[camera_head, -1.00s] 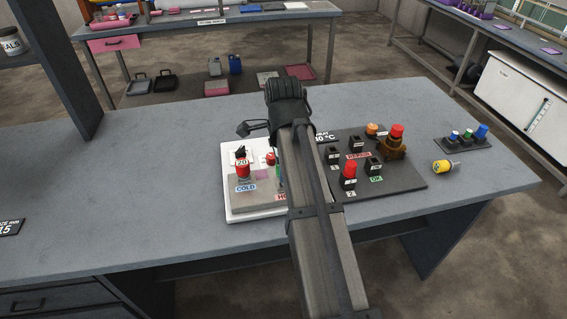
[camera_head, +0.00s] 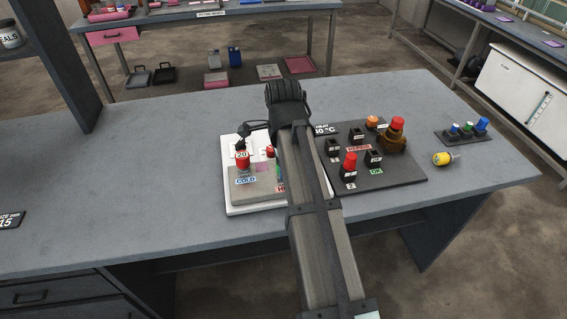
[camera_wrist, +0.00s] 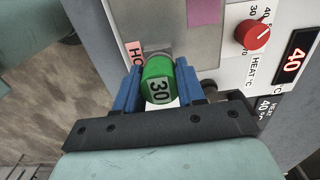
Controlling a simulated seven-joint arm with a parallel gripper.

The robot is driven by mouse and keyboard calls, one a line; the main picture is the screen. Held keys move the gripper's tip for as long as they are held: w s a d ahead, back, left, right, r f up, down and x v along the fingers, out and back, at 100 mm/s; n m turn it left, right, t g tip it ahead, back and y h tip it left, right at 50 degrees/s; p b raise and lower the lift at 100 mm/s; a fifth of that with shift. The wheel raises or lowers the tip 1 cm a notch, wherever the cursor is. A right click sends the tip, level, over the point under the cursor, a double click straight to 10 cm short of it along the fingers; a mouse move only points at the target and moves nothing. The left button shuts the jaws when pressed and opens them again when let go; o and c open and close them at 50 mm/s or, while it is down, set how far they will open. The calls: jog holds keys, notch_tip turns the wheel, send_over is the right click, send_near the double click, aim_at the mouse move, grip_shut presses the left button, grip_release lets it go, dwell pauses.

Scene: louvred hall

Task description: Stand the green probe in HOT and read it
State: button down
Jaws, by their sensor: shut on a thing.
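The green probe (camera_wrist: 158,84), its cap marked 30, sits between the blue fingers of my gripper (camera_wrist: 158,72), which is shut on it. In the wrist view, the pink HOT label (camera_wrist: 134,54), partly covered, is just beside the probe. The probe's lower end is hidden, so I cannot tell whether it is in the HOT hole. In the head view my arm hides most of the probe and part of the HOT label (camera_head: 281,188). The red heat knob (camera_wrist: 257,34) and a display (camera_wrist: 293,60) reading 40 are at the right of the wrist view.
A red probe (camera_head: 242,162) marked 20 stands by the COLD label (camera_head: 245,181) on the grey block (camera_head: 239,198). A black board (camera_head: 405,178) with red-capped pieces lies right of my arm. A yellow piece (camera_head: 442,159) and a small rack (camera_head: 455,139) are farther right.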

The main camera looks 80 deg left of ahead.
jog(key=c, duration=0.6)
grip_release()
jog(key=shift+r, duration=2.5)
notch_tip(320, 180, up, 12)
jog(key=shift+f, duration=0.1)
